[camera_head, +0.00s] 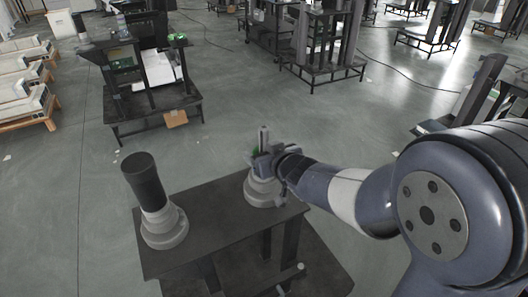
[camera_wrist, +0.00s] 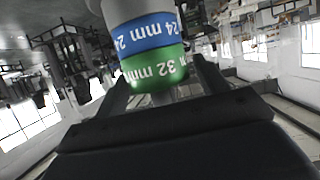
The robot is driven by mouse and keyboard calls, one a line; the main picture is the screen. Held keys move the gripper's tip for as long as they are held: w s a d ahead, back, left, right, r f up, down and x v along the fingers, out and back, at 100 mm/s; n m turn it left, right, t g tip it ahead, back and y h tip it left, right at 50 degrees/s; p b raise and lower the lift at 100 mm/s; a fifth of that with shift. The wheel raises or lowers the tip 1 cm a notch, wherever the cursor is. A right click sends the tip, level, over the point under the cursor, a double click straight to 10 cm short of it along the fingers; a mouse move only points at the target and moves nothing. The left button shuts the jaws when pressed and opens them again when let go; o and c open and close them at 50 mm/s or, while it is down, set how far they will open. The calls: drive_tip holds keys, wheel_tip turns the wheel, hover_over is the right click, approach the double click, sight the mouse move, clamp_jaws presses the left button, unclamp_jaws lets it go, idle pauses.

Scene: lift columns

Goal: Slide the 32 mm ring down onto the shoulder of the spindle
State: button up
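The green 32 mm ring (camera_wrist: 154,69) is around the upright grey spindle (camera_head: 264,136), between the fingers of my gripper (camera_wrist: 160,78). The fingers meet its two sides, and the gripper looks shut on it. In the head view only a bit of green shows at my gripper (camera_head: 262,163). A blue 24 mm ring (camera_wrist: 146,34) lies directly against the green one, on the side towards the spindle's wide grey base (camera_head: 263,192). I see no clear gap between the rings. The shoulder is hidden.
The spindle stands at the back right of a dark table (camera_head: 215,222). A second grey base (camera_head: 163,228) with a tall black cylinder (camera_head: 144,180) stands at the left. The tabletop between them is clear. Other dark racks (camera_head: 150,90) stand farther off across the floor.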

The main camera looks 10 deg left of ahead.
drive_tip(key=shift+o, duration=0.6)
drive_tip(key=p+v, duration=0.2)
drive_tip(key=v, duration=0.8)
drive_tip(key=shift+s+d+r+p, duration=0.2)
drive_tip(key=shift+s+p, duration=0.1)
drive_tip(key=x, duration=0.3)
drive_tip(key=b+x, duration=0.1)
drive_tip(key=x, duration=0.3)
drive_tip(key=b+x, duration=0.1)
drive_tip(key=x, duration=0.2)
drive_tip(key=shift+w+a+r, duration=0.15)
drive_tip(key=shift+w+a, duration=0.15)
drive_tip(key=shift+w, duration=0.1)
drive_tip(key=shift+r+p, duration=0.65)
drive_tip(key=shift+r, duration=0.05)
drive_tip(key=shift+s+d, duration=0.1)
